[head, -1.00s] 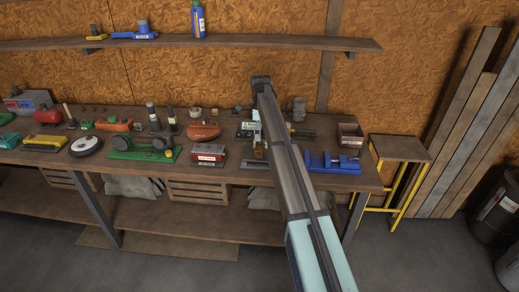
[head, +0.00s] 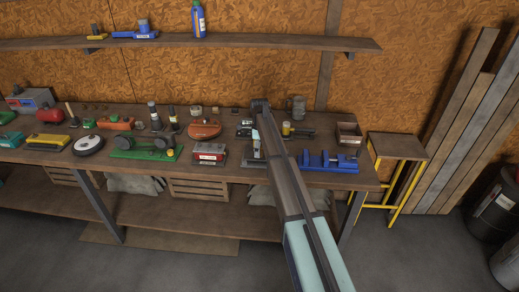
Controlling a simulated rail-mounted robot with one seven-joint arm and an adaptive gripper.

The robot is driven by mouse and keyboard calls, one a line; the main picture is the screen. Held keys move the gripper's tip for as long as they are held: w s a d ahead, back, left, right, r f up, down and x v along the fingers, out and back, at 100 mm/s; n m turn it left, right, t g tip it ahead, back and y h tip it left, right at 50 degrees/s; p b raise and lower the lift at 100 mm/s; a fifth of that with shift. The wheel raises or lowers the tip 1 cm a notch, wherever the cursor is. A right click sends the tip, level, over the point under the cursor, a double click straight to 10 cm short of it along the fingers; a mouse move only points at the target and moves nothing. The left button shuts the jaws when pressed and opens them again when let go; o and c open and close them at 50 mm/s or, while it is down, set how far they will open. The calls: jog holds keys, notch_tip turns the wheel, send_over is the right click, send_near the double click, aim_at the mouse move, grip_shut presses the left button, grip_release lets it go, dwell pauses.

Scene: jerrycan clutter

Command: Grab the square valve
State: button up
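My gripper (head: 257,151) is over the workbench, low near its front middle. My own forearm partly covers it, and its fingers are too small and dark to tell open from shut. I cannot make out for sure which item is the square valve. It may be among the small dark parts beside or behind my arm. A small dark item with a light label (head: 244,129) lies just left of my wrist.
A red and white box (head: 210,153) and a green-based tool (head: 143,148) stand left of my gripper. A blue vise (head: 331,161), a yellow jar (head: 286,128), a grey mug (head: 298,108) and an open box (head: 349,133) are to its right. The workbench (head: 232,177) is cluttered.

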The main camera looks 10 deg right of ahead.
jog(key=c, duration=1.6)
jog(key=shift+r, duration=0.15)
